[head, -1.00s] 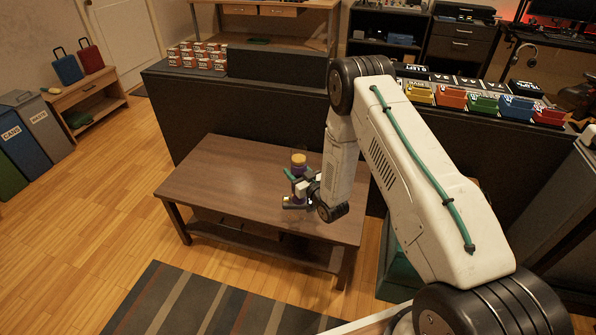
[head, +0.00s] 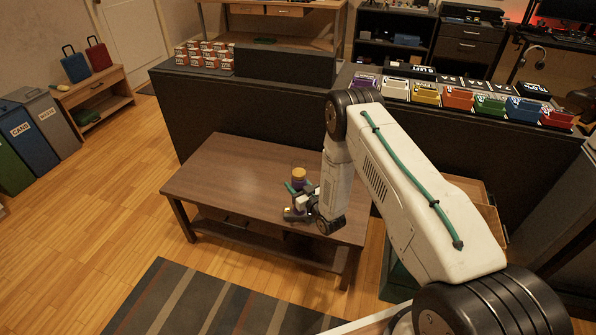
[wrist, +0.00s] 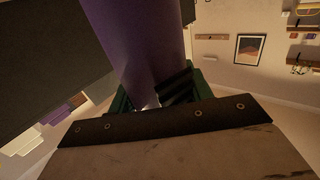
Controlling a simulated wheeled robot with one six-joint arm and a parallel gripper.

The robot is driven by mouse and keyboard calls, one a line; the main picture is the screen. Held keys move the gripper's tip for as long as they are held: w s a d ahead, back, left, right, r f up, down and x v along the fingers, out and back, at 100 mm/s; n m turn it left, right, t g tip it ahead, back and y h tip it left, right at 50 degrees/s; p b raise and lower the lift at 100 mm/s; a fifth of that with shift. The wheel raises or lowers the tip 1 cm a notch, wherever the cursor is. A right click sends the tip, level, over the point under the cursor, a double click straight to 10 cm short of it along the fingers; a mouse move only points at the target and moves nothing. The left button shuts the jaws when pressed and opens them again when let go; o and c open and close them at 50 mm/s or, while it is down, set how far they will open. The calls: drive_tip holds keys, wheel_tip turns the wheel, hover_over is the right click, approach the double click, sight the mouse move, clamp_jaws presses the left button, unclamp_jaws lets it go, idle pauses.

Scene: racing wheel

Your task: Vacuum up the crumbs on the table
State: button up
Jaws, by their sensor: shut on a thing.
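A handheld vacuum (head: 299,181) with a purple body and an orange-yellow top stands upright over the right part of the brown wooden coffee table (head: 235,170). My gripper (head: 297,190), with green fingers, is shut around it. In the wrist view the vacuum's purple body (wrist: 140,45) rises between the green fingers (wrist: 160,95). The vacuum's lower end is at or just above the tabletop; I cannot tell whether it touches. I cannot make out any crumbs on the tabletop.
A dark counter (head: 260,100) runs behind the table, with coloured bins (head: 458,98) at right and small boxes (head: 205,54) at left. A striped rug (head: 200,300) lies in front. Wooden floor at left is clear.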

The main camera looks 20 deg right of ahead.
drive_tip(key=shift+w+a+r, duration=0.25)
drive_tip(key=shift+a+r, duration=0.1)
drive_tip(key=shift+a, duration=0.2)
drive_tip(key=shift+w+a, duration=0.1)
drive_tip(key=shift+a, duration=0.05)
drive_tip(key=d, duration=0.2)
drive_tip(key=shift+s+d+r, duration=0.15)
drive_tip(key=shift+s+d, duration=0.15)
drive_tip(key=shift+w+a+r, duration=0.1)
drive_tip(key=shift+a+r, duration=0.1)
drive_tip(key=shift+a, duration=0.3)
drive_tip(key=shift+w+a+r, duration=0.1)
drive_tip(key=shift+a+r, duration=0.05)
drive_tip(key=shift+a, duration=0.35)
drive_tip(key=r, duration=0.2)
drive_tip(key=shift+s+d+r, duration=0.1)
drive_tip(key=shift+d+r, duration=0.25)
drive_tip(key=shift+d, duration=0.05)
drive_tip(key=shift+r, duration=1.4)
